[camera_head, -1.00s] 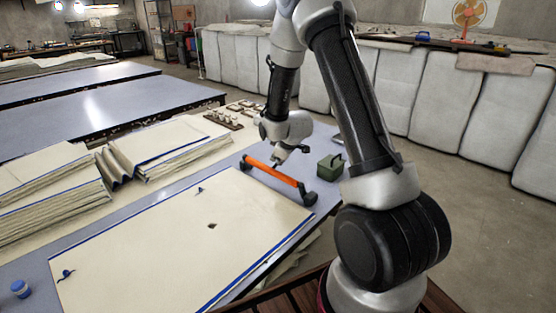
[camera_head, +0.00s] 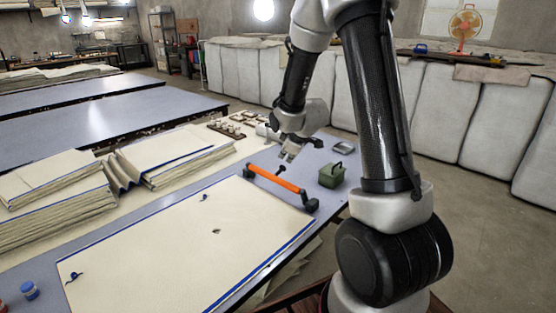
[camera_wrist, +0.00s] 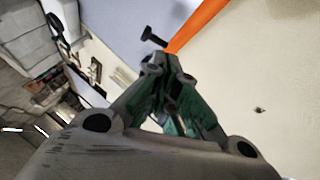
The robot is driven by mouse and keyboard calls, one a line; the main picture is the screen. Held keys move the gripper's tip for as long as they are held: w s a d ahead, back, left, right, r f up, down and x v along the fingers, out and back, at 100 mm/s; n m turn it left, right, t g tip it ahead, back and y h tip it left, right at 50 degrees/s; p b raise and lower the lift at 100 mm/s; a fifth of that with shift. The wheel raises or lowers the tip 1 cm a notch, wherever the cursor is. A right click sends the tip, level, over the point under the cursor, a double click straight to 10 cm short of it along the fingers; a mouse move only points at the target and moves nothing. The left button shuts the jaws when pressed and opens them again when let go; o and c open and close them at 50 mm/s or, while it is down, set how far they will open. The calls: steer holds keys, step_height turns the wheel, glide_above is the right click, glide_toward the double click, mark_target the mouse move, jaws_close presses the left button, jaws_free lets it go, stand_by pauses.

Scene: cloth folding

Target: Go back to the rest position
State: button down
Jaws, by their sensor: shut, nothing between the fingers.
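My gripper (camera_head: 288,154) hangs above the blue-grey table, just beyond the orange bar. In the wrist view my gripper (camera_wrist: 152,62) has its fingertips together with nothing between them. The orange bar (camera_head: 276,180) has dark ends and lies across the far edge of the cream cloth; part of it also shows in the wrist view (camera_wrist: 198,24). The cream cloth (camera_head: 180,245) with blue edging lies flat on the table and has a small dark spot near its middle.
A green box (camera_head: 332,174) stands right of the bar. Folded cloth stacks (camera_head: 60,210) lie at the left. A blue-capped jar (camera_head: 29,291) is at the front left. Blue-grey tables (camera_head: 110,125) stand behind, and pale covered blocks (camera_head: 450,110) line the right.

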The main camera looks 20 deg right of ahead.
steer(key=shift+s+r, duration=0.1)
steer(key=shift+r, duration=0.05)
steer(key=s+f+m+g, duration=0.3)
steer(key=s+g, duration=0.1)
steer(key=s, duration=0.4)
steer(key=s+a+r+m, duration=0.1)
steer(key=s+r+m, duration=0.1)
steer(key=s+r, duration=0.8)
steer(key=s+a+r+m, duration=0.2)
steer(key=s+r+m, duration=0.1)
steer(key=s+r, duration=0.8)
steer(key=s, duration=0.3)
steer(key=shift+s+a+r+t, duration=0.2)
steer(key=shift+s+a+t, duration=0.05)
steer(key=shift+s+t, duration=0.15)
